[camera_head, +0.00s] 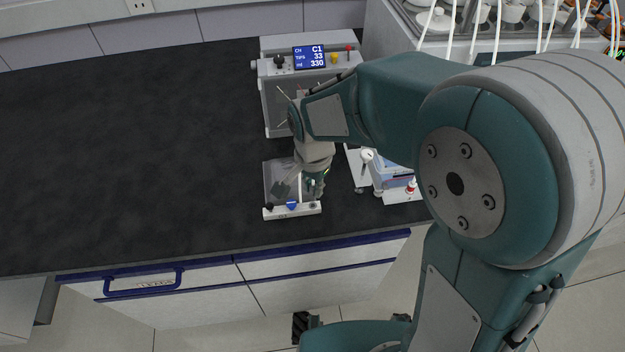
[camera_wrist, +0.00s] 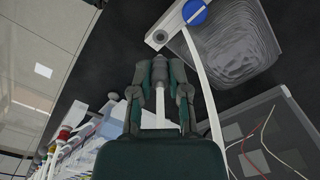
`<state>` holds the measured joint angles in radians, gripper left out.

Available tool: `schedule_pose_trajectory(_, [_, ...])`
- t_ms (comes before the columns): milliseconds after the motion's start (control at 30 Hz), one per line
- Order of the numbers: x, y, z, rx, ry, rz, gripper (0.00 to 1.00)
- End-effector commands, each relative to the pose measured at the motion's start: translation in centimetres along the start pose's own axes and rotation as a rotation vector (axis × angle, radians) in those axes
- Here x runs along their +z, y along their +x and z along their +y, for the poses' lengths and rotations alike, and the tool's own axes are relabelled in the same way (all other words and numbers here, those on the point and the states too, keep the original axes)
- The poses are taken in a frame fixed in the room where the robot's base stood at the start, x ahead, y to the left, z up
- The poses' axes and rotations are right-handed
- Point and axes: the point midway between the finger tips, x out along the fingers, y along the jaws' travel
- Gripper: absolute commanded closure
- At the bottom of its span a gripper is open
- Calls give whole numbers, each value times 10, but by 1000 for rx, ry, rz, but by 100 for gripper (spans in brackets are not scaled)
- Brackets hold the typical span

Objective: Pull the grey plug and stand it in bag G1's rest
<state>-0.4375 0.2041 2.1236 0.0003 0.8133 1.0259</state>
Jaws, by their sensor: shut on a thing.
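My gripper (camera_wrist: 159,80) is shut on the grey plug (camera_wrist: 158,68), a short grey cylinder between the fingertips in the wrist view. In the head view my gripper (camera_head: 315,190) is over the right end of a white bar (camera_head: 300,211) at the front of a flat, clear-grey bag (camera_head: 278,181). The bar carries a blue cap (camera_head: 291,206), a dark knob at its left end and a dark ring (camera_head: 313,205) at its right end. The ring also shows in the wrist view (camera_wrist: 159,37), just beyond the plug. I cannot tell whether plug and bar touch. The bar's label is too small to read.
A grey device with a C1 display (camera_head: 309,57) stands behind the bag. A blue and white unit (camera_head: 390,177) with a white knob stands to the right, partly behind my arm. A white tube (camera_wrist: 203,85) passes beside my gripper. The counter's left side is clear.

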Motion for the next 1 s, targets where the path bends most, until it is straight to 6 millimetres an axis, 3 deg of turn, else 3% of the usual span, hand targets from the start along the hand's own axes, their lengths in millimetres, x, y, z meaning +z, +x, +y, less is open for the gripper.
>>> schedule_pose_trajectory(533, [0, 28, 0, 2, 0, -1, 100])
schedule_pose_trajectory(1000, [0, 30, 0, 0, 0, 0, 100])
